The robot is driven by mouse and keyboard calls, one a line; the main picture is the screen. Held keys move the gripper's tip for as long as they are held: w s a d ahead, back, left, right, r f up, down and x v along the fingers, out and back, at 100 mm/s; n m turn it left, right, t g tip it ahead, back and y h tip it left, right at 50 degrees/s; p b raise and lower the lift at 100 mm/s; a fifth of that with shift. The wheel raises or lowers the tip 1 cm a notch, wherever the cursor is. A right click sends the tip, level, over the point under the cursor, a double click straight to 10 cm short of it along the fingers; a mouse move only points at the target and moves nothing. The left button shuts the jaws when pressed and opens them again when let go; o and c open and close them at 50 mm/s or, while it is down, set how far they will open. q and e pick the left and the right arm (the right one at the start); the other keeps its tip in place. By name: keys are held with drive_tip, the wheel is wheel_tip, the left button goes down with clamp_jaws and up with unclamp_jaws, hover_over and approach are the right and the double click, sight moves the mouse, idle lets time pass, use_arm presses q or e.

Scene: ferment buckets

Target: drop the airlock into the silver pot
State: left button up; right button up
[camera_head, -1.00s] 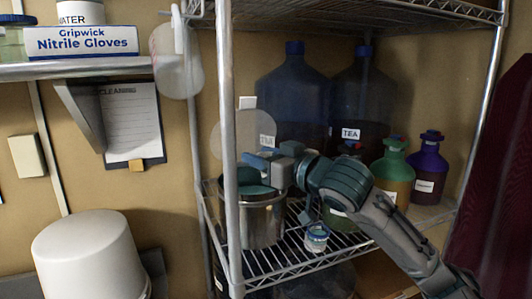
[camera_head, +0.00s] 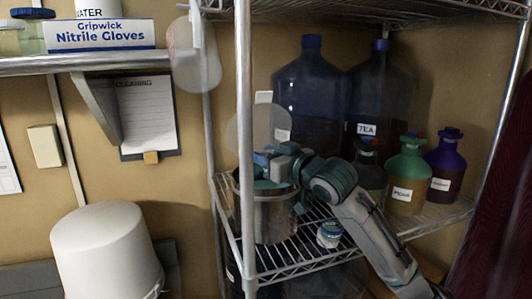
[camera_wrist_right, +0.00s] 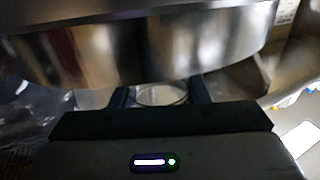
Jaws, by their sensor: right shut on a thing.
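The silver pot (camera_head: 275,220) stands on the wire shelf, partly behind the front post. In the right wrist view its shiny metal wall and rim (camera_wrist_right: 135,50) fill the top. My right gripper (camera_head: 266,160) is over the pot's mouth in the head view. It is shut on a small clear, round-edged piece, the airlock (camera_wrist_right: 160,95), seen between the fingers in the wrist view. Most of the airlock is hidden, and I cannot make it out in the head view. My left gripper is not in view.
The shelf post (camera_head: 245,120) stands close in front of the pot. Large dark bottles (camera_head: 310,95) stand behind, with green (camera_head: 407,175) and purple (camera_head: 445,165) bottles to the right. A small jar (camera_head: 330,234) sits right of the pot. A white bucket (camera_head: 105,250) is at lower left.

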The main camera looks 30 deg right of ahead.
drive_tip(key=shift+s, duration=0.1)
drive_tip(key=shift+f, duration=0.1)
drive_tip(key=o, duration=1.8)
drive_tip(key=shift+c, duration=0.2)
drive_tip(key=shift+s+a+r, duration=0.2)
drive_tip(key=shift+s+r, duration=0.1)
drive_tip(key=shift+s, duration=0.35)
drive_tip(key=shift+s+a+r, duration=0.15)
drive_tip(key=shift+s+r, duration=0.1)
drive_tip(key=shift+s, duration=0.4)
drive_tip(key=s, duration=0.1)
drive_tip(key=s+r, duration=0.1)
drive_tip(key=s, duration=0.1)
drive_tip(key=s+a+r, duration=0.1)
drive_tip(key=s, duration=0.1)
drive_tip(key=shift+a+b, duration=0.1)
drive_tip(key=shift+b, duration=0.3)
